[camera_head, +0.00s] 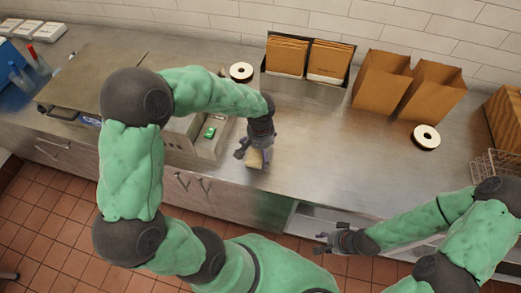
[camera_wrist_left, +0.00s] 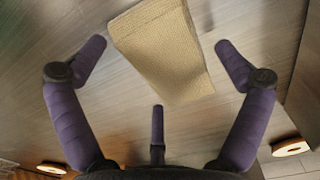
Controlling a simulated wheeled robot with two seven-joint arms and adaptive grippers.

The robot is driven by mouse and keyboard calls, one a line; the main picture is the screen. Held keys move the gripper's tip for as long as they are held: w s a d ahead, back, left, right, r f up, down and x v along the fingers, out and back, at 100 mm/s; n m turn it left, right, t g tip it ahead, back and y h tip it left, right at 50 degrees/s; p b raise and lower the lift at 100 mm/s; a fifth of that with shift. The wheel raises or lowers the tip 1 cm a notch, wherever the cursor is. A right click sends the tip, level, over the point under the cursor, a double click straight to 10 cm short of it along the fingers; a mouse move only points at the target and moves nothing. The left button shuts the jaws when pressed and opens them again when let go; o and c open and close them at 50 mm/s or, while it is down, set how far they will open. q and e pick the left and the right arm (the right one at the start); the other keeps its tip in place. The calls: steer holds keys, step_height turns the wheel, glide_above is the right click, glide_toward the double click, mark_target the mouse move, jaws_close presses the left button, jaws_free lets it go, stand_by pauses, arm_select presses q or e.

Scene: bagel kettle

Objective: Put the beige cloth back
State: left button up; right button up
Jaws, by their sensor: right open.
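The beige cloth (camera_head: 255,159) is a small folded block near the front edge of the metal counter, just below my left gripper (camera_head: 249,150). Gaps show between the fingers and the cloth. My right gripper (camera_head: 338,240) is open and empty, low in front of the counter.
An open tray with a green item (camera_head: 210,132) lies left of the left gripper. Tape-like rolls (camera_head: 241,72) (camera_head: 426,138), a holder of brown envelopes (camera_head: 308,58) and paper bags (camera_head: 405,85) stand toward the back and right. The counter's middle (camera_head: 330,150) is clear.

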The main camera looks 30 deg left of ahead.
arm_select(q)
steer(key=shift+r+p, duration=0.3)
steer(key=shift+r, duration=0.25)
step_height(320, 180, up, 11)
steer(key=p, duration=0.2)
steer(key=shift+r, duration=0.15)
stand_by(0.4)
